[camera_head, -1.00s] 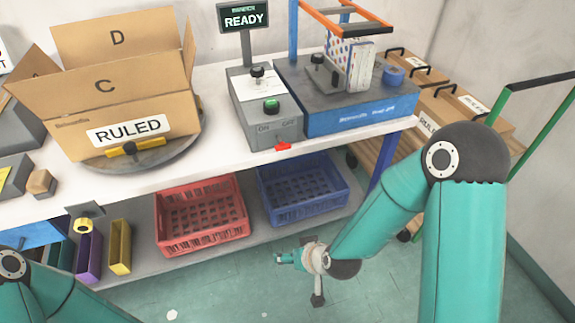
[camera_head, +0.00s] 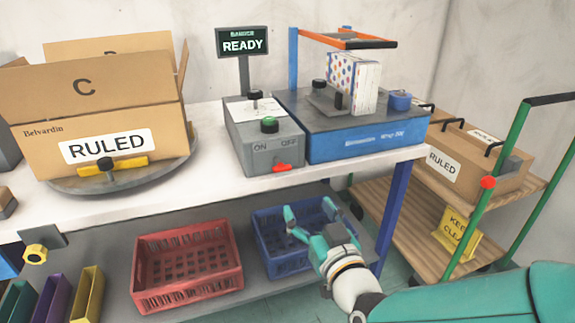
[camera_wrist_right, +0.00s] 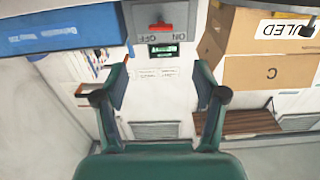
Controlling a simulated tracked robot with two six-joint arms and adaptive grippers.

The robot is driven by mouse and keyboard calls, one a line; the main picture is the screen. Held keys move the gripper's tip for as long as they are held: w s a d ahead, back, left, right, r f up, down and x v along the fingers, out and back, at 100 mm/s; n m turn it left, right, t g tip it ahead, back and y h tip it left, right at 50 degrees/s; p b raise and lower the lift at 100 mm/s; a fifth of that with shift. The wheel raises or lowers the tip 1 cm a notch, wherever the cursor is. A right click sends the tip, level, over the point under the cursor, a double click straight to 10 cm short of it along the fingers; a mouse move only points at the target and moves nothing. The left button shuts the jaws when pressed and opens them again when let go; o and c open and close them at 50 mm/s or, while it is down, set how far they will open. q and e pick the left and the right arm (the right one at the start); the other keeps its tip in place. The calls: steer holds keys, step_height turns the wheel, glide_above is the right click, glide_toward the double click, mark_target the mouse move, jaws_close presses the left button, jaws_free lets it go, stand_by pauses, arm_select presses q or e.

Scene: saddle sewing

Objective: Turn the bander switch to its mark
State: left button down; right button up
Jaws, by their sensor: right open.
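The bander's red switch (camera_head: 281,168) is on the lower front of the grey control box (camera_head: 262,150), under the printed words ON and OFF. In the right wrist view the switch (camera_wrist_right: 160,25) shows at the top, with the lettering upside down. Its red handle lies roughly crosswise; I cannot tell which mark it points at. My right gripper (camera_head: 309,212) is open and empty, below the box and in front of the blue basket. In the wrist view its two fingers (camera_wrist_right: 161,88) stand wide apart, short of the switch. My left gripper is out of view.
The blue bander (camera_head: 370,143) with an orange-topped frame stands right of the box. A READY display (camera_head: 243,46) rises behind it. A RULED carton (camera_head: 100,120) sits on a turntable at left. Red (camera_head: 187,268) and blue (camera_head: 270,255) baskets are on the lower shelf. A cart (camera_head: 400,228) stands right.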

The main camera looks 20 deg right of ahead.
mark_target(282, 167)
steer(key=w+p, duration=0.1)
steer(key=w, duration=0.4)
steer(key=w+p, duration=0.2)
steer(key=w, duration=0.3)
steer(key=w+p, duration=0.2)
steer(key=w, duration=0.3)
steer(key=shift+w+a+f, duration=0.1)
steer(key=shift+w+a, duration=0.2)
steer(key=shift+w, duration=0.1)
